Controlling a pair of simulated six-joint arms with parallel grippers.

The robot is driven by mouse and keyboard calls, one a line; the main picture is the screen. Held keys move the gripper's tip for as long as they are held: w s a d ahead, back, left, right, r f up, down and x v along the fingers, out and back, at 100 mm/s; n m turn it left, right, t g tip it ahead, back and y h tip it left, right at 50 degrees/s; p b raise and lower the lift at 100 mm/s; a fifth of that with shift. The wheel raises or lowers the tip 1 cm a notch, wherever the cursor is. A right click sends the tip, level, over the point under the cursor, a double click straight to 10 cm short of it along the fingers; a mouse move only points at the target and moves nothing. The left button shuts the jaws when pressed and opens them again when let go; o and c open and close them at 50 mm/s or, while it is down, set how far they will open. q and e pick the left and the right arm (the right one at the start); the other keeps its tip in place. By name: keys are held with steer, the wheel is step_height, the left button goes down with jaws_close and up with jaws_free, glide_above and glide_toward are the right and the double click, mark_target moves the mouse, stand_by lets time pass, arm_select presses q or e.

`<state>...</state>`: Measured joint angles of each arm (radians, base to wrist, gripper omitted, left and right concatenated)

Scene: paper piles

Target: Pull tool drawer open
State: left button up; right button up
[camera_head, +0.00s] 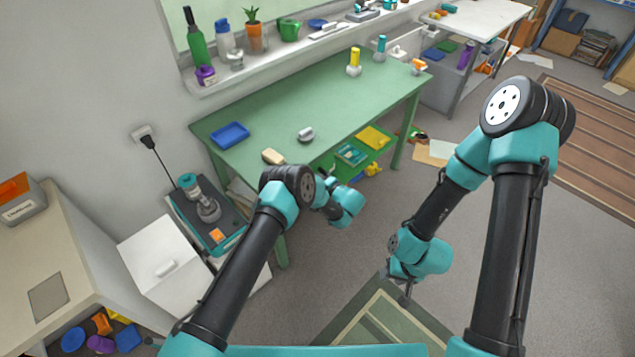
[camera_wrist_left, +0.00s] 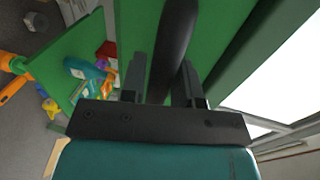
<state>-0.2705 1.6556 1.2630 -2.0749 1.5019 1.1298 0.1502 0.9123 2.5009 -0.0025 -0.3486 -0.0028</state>
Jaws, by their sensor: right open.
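The green workbench (camera_head: 290,110) stands at the centre of the head view. In the left wrist view, a green panel (camera_wrist_left: 137,30) fills the middle, with a dark bar-like handle (camera_wrist_left: 175,45) in front of it. My left gripper (camera_wrist_left: 163,82) has a finger on each side of this handle. I cannot tell whether the fingers press on it. In the head view, my left arm hides the left fingertips and the drawer front. My right gripper (camera_head: 408,289) is open and empty above the floor, away from the workbench.
On the bench are a blue tray (camera_head: 230,136), a tan block (camera_head: 273,156) and a yellow-topped bottle (camera_head: 354,62). A white cabinet (camera_head: 165,268) stands left of my left arm. Open floor lies right of the bench.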

arm_select(q)
jaws_close()
